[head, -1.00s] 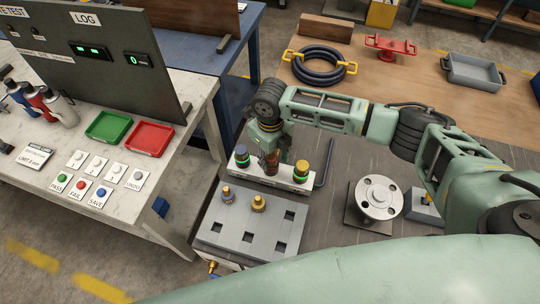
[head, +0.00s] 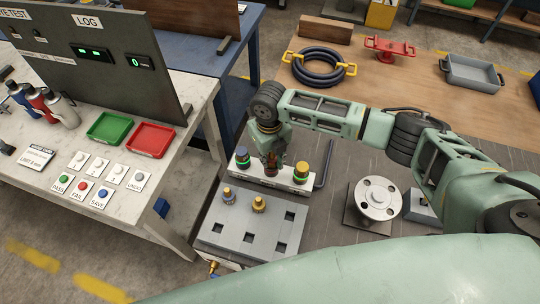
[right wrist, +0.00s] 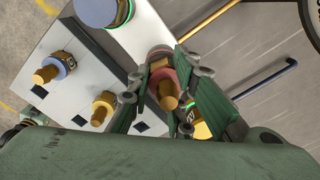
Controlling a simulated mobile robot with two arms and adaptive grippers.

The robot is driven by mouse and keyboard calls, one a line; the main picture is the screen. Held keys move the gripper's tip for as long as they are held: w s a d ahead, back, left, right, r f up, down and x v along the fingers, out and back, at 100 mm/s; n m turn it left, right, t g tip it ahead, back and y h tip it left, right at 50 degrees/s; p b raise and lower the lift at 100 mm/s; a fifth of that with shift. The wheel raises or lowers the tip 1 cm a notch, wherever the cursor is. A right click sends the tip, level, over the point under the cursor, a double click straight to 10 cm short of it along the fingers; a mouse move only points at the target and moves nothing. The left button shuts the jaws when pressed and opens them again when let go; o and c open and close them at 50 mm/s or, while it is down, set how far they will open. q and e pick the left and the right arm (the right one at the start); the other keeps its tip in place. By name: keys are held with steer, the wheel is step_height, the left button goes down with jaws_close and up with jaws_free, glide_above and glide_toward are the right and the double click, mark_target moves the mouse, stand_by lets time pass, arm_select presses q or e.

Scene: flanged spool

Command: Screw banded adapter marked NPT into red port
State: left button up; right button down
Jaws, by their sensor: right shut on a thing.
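My right gripper (head: 271,168) is over the middle of a white port block (head: 262,179). In the right wrist view the gripper (right wrist: 163,80) is shut on a brass adapter (right wrist: 168,97) with a reddish collar; its stem points towards the camera. The fingers and the adapter hide the middle port, so I cannot tell how deep the adapter sits. Any NPT mark is not readable. A blue-topped port (head: 242,157) and a yellow-topped port (head: 301,172) stand at the block's ends. My left gripper is not in view.
A black bent rod (head: 325,165) and a flanged spool (head: 377,198) are to the right. A test bench (head: 120,205) stands left.

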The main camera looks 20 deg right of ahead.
steer(key=m, duration=0.5)
steer(key=shift+w+d, duration=0.2)
steer(key=shift+d, duration=0.05)
steer(key=m, duration=0.4)
steer(key=shift+w+d, duration=0.1)
steer(key=shift+w, duration=0.05)
steer(key=shift+m, duration=0.3)
steer(key=shift+m, duration=0.6)
steer(key=m, duration=0.4)
steer(key=shift+d+f+m, duration=0.1)
steer(key=shift+d+m, duration=0.05)
steer(key=shift+m, duration=0.25)
steer(key=m, duration=0.5)
steer(key=shift+w+d+m, duration=0.1)
steer(key=shift+d+m, duration=0.05)
steer(key=shift+m, duration=0.15)
